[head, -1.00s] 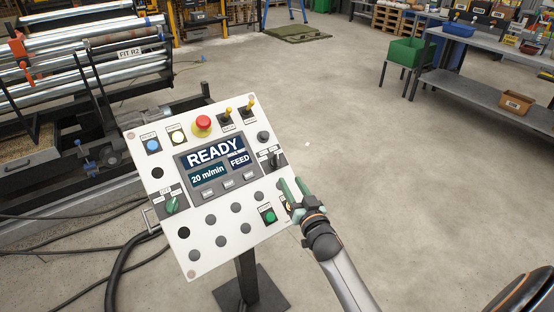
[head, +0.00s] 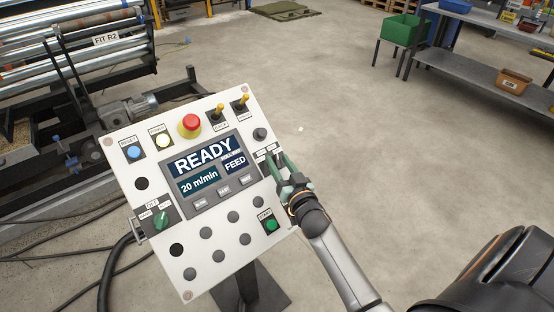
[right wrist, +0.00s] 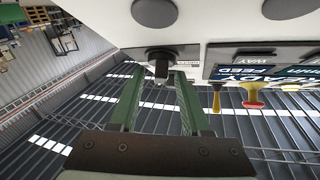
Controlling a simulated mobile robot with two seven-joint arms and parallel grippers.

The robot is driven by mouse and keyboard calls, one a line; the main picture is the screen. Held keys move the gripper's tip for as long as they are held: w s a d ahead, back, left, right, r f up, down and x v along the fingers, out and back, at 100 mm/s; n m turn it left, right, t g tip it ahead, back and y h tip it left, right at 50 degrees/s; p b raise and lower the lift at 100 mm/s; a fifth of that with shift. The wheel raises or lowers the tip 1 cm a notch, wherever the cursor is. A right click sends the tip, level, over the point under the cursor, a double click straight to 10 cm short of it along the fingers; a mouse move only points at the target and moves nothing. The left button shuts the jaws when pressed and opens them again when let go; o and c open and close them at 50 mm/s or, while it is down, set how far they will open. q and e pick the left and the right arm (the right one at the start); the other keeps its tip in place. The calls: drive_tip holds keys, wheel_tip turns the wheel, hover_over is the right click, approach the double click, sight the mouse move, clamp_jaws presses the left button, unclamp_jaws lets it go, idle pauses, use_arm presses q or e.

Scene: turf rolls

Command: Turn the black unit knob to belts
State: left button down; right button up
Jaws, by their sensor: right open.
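The white control panel (head: 205,262) stands tilted on a post in the head view. The black unit knob is at the panel's right side, largely hidden there behind my right gripper (head: 281,168). In the right wrist view the dark knob (right wrist: 161,66) shows on its plate, between the tips of my right gripper (right wrist: 158,82). The green fingers are open, one on each side of the knob, with gaps visible. I cannot tell which label the knob points to. The screen (head: 205,165) reads READY, 20 m/min and FEED. My left gripper is out of view.
A green-handled selector (head: 161,219) is at the panel's left, a green button (head: 271,225) at lower right. A red emergency stop (head: 190,124) and yellow toggles (head: 218,111) line the top. Roller machinery (head: 80,60) stands behind left.

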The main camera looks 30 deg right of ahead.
drive_tip(key=shift+c, duration=0.3)
clamp_jaws()
idle(0.3)
